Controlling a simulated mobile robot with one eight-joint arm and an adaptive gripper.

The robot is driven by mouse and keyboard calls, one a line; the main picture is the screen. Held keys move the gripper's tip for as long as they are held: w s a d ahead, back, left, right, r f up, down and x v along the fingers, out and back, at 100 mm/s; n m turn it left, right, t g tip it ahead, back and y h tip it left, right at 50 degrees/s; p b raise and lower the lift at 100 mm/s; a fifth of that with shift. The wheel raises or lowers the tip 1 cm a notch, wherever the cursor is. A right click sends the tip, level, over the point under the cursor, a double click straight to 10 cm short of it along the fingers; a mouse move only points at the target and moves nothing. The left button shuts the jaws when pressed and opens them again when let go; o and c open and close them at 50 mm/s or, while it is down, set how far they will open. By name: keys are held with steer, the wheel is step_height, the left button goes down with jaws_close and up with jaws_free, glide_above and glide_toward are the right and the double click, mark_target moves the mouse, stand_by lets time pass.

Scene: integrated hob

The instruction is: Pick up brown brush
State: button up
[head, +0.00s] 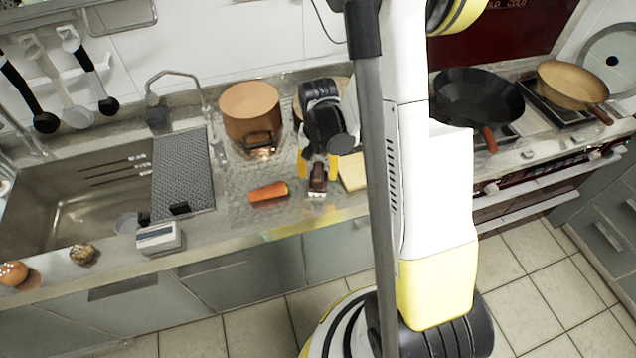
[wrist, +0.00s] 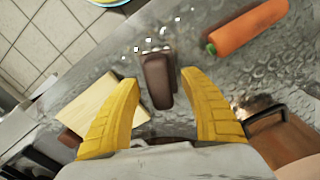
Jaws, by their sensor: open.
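The brown brush (head: 318,180) lies on the wet-looking grey counter near its front edge, with its pale bristle end toward the edge. In the wrist view its brown handle (wrist: 157,82) lies lengthwise between my two yellow fingers, with white bristle specks beyond it. My gripper (head: 318,170) points down over the brush and is open. In the wrist view the fingertips (wrist: 160,78) stand on either side of the handle with a gap on each side. I cannot tell exactly how high the fingertips are above the counter.
An orange carrot (head: 268,192) lies just left of the brush. A pale wooden board (head: 353,172) lies close on the right. A copper pot (head: 250,112) stands behind to the left. A grey mat (head: 182,172) and the sink (head: 75,205) are farther left; the hob pans (head: 475,97) are right.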

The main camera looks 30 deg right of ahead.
mark_target(322, 170)
jaws_close()
steer(key=shift+r, duration=0.1)
steer(key=shift+r+p, duration=0.4)
steer(key=shift+r, duration=0.15)
steer(key=r, duration=0.1)
steer(key=r+p, duration=0.2)
steer(key=r, duration=0.1)
steer(key=shift+s+d, duration=0.3)
steer(key=shift+d, duration=0.1)
steer(key=s+d+r+p, duration=0.3)
steer(key=s+d+r, duration=0.2)
steer(key=d, duration=0.4)
steer(key=shift+d+r, duration=0.2)
steer(key=shift+r, duration=0.25)
